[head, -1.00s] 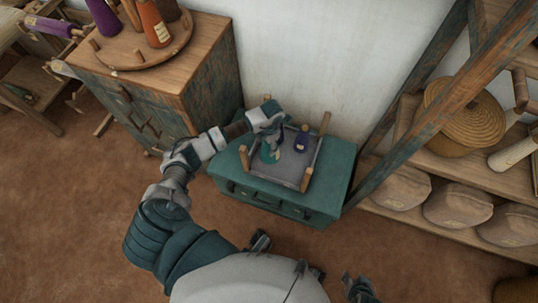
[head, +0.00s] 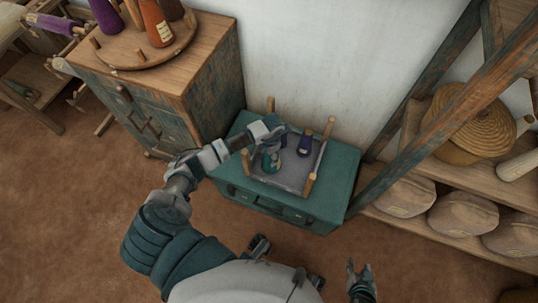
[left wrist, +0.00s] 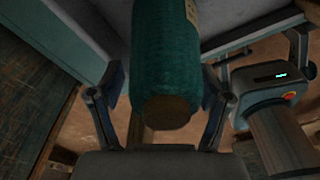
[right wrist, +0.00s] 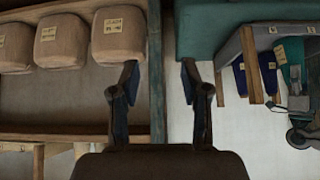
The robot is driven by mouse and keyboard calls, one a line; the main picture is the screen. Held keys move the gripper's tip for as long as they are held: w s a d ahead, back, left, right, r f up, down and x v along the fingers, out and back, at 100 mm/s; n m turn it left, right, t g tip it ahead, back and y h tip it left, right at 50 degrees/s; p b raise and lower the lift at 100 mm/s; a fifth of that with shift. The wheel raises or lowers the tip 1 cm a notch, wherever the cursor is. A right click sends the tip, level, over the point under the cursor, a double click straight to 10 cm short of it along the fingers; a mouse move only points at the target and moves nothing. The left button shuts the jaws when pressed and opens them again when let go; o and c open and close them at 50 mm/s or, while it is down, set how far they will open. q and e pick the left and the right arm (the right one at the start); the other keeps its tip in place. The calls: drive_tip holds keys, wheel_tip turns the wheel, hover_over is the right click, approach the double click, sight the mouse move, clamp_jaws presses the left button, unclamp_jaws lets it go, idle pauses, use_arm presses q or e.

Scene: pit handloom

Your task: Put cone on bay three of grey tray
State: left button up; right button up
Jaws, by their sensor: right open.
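A teal cone (left wrist: 167,55) with a wooden end stands between the fingers of my left gripper (left wrist: 165,90). A narrow gap shows beside its left finger. In the head view my left gripper (head: 268,135) is above the left part of the grey tray (head: 290,185), with the teal cone (head: 271,160) below it. The cone's contact with the tray floor is not clear.
The tray has wooden corner posts and sits on a teal chest (head: 340,185). A wooden cabinet (head: 205,75) with more cones stands left. A shelf rack with sacks (head: 405,195) and a basket (head: 460,120) stands right. The floor in front is clear.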

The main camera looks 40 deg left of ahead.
use_arm(q)
drive_tip(key=shift+a+f, duration=0.1)
drive_tip(key=shift+a, duration=0.3)
drive_tip(key=r, duration=0.2)
drive_tip(key=r+p, duration=0.1)
drive_tip(key=d+r, duration=0.1)
drive_tip(key=r, duration=0.1)
drive_tip(key=shift+w+d+r, duration=0.1)
drive_tip(key=shift+w+r, duration=0.2)
drive_tip(key=shift+w, duration=0.05)
drive_tip(key=r, duration=0.2)
drive_tip(key=r+p, duration=0.1)
drive_tip(key=r, duration=0.3)
drive_tip(key=shift+w+a+p, duration=0.25)
drive_tip(key=shift+w+p, duration=0.05)
drive_tip(key=shift+p, duration=0.05)
drive_tip(key=shift+r, duration=0.35)
drive_tip(key=shift+d+r, duration=0.1)
drive_tip(key=shift+d, duration=0.15)
use_arm(e)
drive_tip(key=s+d+f+g+h, duration=0.1)
drive_tip(key=s+d+g, duration=0.1)
drive_tip(key=s+g, duration=0.3)
drive_tip(key=s, duration=0.4)
drive_tip(key=shift+d+f, duration=0.35)
drive_tip(key=shift+f, duration=0.05)
drive_tip(key=shift+d, duration=0.1)
use_arm(q)
drive_tip(key=shift+a, duration=0.1)
